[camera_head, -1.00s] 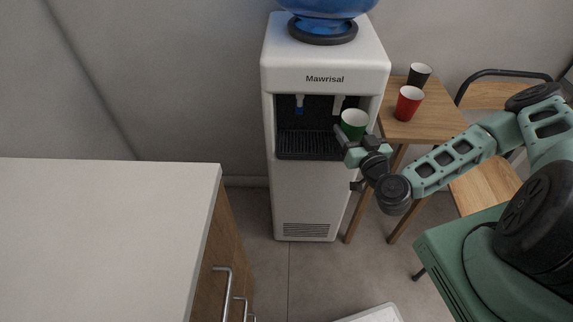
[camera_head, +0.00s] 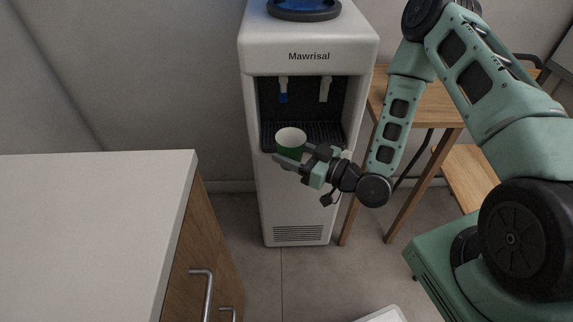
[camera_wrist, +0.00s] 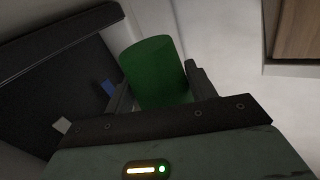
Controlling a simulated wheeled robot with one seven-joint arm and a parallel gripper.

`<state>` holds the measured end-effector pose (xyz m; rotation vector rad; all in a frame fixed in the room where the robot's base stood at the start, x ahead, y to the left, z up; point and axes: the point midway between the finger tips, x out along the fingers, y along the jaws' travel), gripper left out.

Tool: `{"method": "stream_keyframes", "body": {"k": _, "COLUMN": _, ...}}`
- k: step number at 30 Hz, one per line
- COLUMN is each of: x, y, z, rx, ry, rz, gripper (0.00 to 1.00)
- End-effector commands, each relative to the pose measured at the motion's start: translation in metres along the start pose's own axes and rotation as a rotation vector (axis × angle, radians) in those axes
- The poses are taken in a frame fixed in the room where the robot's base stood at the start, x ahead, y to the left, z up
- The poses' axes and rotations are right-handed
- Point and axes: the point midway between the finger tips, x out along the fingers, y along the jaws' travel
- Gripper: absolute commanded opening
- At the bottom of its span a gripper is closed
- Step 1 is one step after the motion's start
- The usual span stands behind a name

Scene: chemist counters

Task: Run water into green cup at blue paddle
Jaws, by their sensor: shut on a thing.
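The green cup (camera_head: 289,146) is upright, its white inside showing from above. My gripper (camera_head: 296,160) is shut on it and holds it in front of the dispenser's bay, about level with the drip tray (camera_head: 330,134). The cup also shows between the two fingers in the wrist view (camera_wrist: 153,72). The blue paddle (camera_head: 283,97) hangs at the upper left of the bay, above and behind the cup. It seems to show in the wrist view as a small blue patch (camera_wrist: 109,87), left of the cup. The cup is apart from the paddle.
The white paddle (camera_head: 324,92) hangs at the right of the bay in the white water dispenser (camera_head: 308,58). A white-topped counter (camera_head: 95,225) with drawers stands at the left. A wooden table (camera_head: 440,100) stands at the right, partly behind my arm.

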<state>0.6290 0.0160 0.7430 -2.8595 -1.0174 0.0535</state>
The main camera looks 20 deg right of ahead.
Motion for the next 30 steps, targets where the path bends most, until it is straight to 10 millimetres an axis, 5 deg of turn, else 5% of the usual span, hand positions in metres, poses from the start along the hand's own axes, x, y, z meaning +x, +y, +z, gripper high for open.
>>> {"method": "stream_keyframes", "body": {"k": 17, "x": 0.007, "y": -0.011, "z": 0.002, "rx": 0.001, "ry": -0.01, "rz": -0.067, "gripper": 0.35}}
{"method": "stream_keyframes", "body": {"k": 30, "x": 0.027, "y": 0.019, "z": -0.001, "rx": -0.002, "ry": -0.008, "rz": -0.067, "gripper": 0.35}}
